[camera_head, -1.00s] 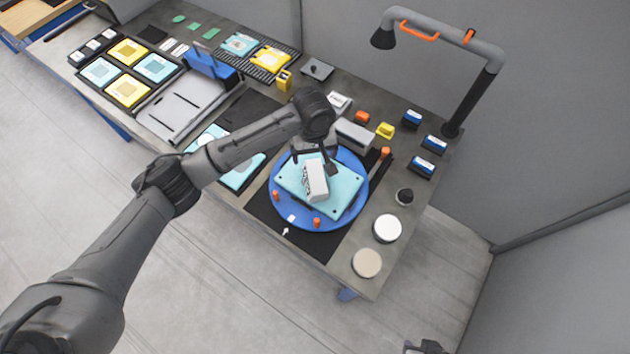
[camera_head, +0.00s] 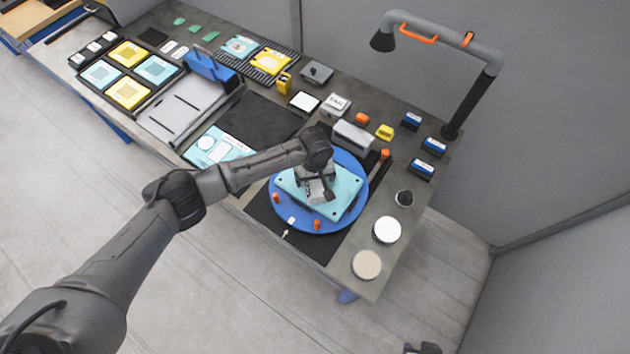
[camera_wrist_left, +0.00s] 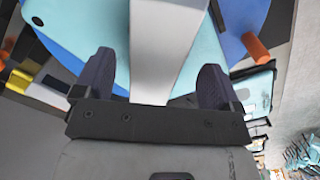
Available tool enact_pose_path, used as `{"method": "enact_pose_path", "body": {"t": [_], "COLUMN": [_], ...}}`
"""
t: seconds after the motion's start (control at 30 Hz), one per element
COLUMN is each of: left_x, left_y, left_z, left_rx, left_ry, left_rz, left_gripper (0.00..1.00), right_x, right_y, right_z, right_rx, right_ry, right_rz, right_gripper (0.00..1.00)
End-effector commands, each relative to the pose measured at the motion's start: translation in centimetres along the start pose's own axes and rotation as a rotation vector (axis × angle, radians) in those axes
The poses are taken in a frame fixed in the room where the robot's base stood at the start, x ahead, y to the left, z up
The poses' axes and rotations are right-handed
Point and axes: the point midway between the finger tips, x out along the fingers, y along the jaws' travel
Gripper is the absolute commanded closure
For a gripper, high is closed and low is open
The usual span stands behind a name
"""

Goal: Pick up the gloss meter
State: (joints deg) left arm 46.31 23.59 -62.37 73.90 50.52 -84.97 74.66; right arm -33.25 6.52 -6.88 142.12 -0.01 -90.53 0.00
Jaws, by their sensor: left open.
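The gloss meter (camera_wrist_left: 168,50) is a pale grey, box-like device. It stands on a teal panel (camera_head: 347,185) that lies on a blue round turntable (camera_head: 290,222). My left gripper (camera_head: 317,192) is above the panel, pointing down over the gloss meter and hiding most of it in the head view. In the left wrist view, the two dark fingers (camera_wrist_left: 157,75) are apart, one on each side of the gloss meter, with teal showing between it and each finger. A small dark part at the bottom edge of the head view (camera_head: 424,348) may be my right gripper; its jaws are not clear.
A grey box (camera_head: 352,136) stands close behind the turntable. Orange pegs (camera_head: 317,224) stand around its rim. A lamp post (camera_head: 470,100) rises at the back right corner.

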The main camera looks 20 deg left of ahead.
Motion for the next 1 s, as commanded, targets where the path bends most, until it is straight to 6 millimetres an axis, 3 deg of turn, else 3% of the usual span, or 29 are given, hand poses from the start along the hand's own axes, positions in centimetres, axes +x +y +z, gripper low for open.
{"method": "enact_pose_path", "body": {"t": [0.13, 0.43, 1.0], "left_x": [1.22, 1.48, 1.45], "left_y": [0.01, 0.02, 0.01], "left_z": [-0.01, 0.0, -0.03], "left_rx": [-0.001, 0.001, 0.0], "left_ry": [0.0, 0.0, 0.001], "left_rz": [0.0, 0.001, 0.001], "left_gripper": [0.1, 0.1, 0.65], "right_x": [0.05, 0.06, 0.08], "right_y": [0.0, 0.11, 0.26], "right_z": [0.02, 0.06, 0.1], "right_rx": [0.0, -0.004, -0.009], "right_ry": [0.0, -0.001, -0.002], "right_rz": [0.0, 0.003, 0.007], "right_gripper": [0.57, 0.57, 0.57]}}
